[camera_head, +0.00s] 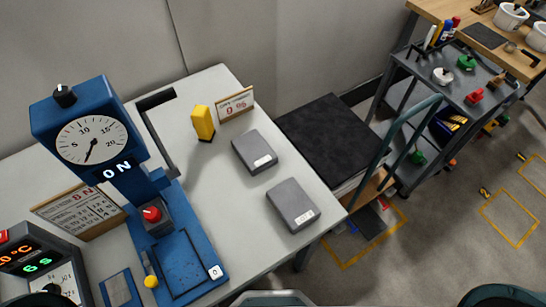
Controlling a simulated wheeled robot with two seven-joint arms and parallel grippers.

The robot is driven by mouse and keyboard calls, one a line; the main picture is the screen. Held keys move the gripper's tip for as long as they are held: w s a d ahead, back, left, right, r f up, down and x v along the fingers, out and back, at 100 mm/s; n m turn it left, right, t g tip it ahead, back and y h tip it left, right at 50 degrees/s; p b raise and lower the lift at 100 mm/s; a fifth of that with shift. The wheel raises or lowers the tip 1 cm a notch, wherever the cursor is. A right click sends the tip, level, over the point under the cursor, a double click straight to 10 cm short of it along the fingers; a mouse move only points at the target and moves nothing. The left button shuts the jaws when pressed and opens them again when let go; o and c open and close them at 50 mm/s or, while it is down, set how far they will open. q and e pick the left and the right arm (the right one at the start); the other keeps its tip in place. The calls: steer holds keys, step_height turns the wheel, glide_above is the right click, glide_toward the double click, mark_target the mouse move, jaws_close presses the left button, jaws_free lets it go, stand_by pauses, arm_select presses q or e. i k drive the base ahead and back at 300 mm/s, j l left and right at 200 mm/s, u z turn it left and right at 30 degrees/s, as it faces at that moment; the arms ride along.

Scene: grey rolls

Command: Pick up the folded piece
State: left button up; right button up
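I cannot tell for sure which thing is the folded piece. A yellow upright piece (203,123) stands on the light grey table (225,210), near a small sign. Two flat grey blocks with white labels lie to its right, a far one (254,152) and a near one (292,205). A blue press (95,135) with a round dial and the word ON stands at the left; its blue base (190,255) has a red button (152,214) and a dark outlined rectangle. Neither gripper is in view.
A control box (45,265) with lit digits is at lower left, beside a printed board (80,210). A dark flat-topped platform (330,140) and a grey cart (455,80) with coloured items stand right of the table. The table's middle is clear.

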mark_target(295, 206)
steer(key=l+u, duration=0.2)
steer(key=l, duration=0.2)
steer(key=l+u, duration=0.15)
steer(key=l, duration=0.25)
steer(key=k+l+u, duration=0.2)
steer(key=l, duration=0.2)
steer(key=l+u, duration=0.2)
steer(key=l, duration=0.2)
steer(key=k+l+u, duration=0.2)
steer(key=l, duration=0.15)
steer(key=k+l+u, duration=0.15)
steer(key=l, duration=0.2)
